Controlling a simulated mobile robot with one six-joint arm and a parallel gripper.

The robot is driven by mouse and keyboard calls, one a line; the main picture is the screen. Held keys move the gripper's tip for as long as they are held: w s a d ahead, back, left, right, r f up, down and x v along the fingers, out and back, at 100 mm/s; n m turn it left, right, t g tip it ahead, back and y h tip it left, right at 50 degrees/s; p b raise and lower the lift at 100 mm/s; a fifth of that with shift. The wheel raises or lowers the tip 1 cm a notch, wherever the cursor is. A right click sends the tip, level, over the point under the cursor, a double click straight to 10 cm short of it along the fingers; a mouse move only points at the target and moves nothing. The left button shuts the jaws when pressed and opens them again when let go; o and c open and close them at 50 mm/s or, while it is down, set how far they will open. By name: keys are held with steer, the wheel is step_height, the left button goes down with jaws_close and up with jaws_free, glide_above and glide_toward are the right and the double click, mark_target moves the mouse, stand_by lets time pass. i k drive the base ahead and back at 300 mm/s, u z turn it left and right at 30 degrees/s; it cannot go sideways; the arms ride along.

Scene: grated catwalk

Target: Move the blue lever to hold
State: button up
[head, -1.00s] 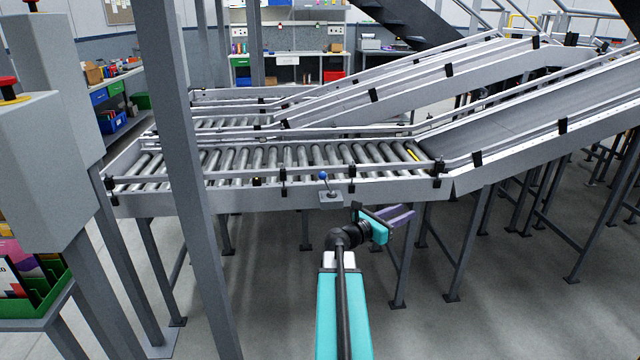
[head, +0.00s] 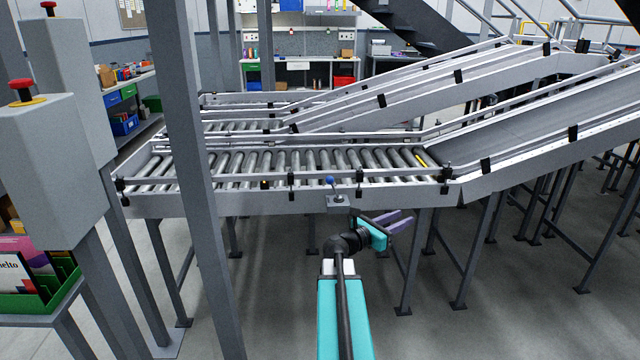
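The blue lever (head: 331,183) is a short stick with a blue ball knob. It stands on a small grey box (head: 338,201) fixed to the near side rail of the roller conveyor. The lever looks close to upright; any labels on the box are too small to read. My gripper (head: 402,218) is below and to the right of the lever, apart from it. It points right, and its two purple fingers show a gap between them with nothing held.
The roller conveyor (head: 290,205) runs across the view, with a sloped belt joining it at right. A grey post (head: 197,180) stands at left, near a control box with a red button (head: 20,86). A green bin (head: 38,303) of magazines stands at lower left. Open floor lies under the conveyor.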

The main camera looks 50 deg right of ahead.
mark_target(329, 179)
steer(key=u, duration=0.15)
steer(key=i, duration=1)
steer(key=u, duration=0.05)
